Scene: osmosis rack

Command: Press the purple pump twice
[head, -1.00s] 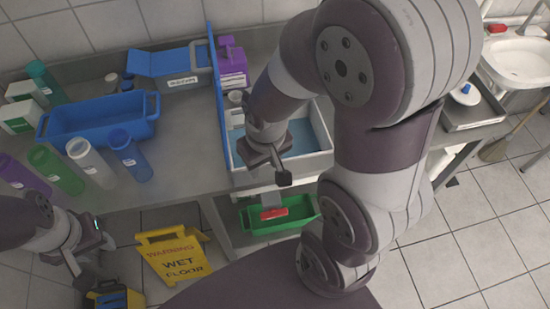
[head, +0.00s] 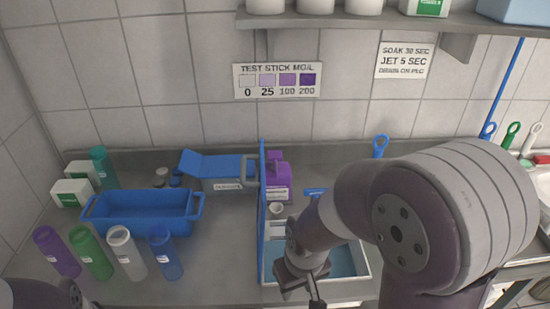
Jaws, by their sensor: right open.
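The purple pump (head: 278,180) is a purple bottle-like container with a white label. It stands upright at the back of the steel counter, just right of the thin blue divider (head: 262,215). My right gripper (head: 301,290) is open and low in the head view, in front of the pump and over the near part of the white tray. It is apart from the pump. My left arm shows only as a small piece at the lower left corner, and its gripper is out of the picture.
A white tray with a blue inside (head: 362,272) lies right of the divider, partly hidden by my right arm. Left of it stand a blue bin (head: 140,212), several coloured bottles (head: 165,250) and a blue-lidded grey box (head: 218,170). A shelf (head: 345,22) hangs above.

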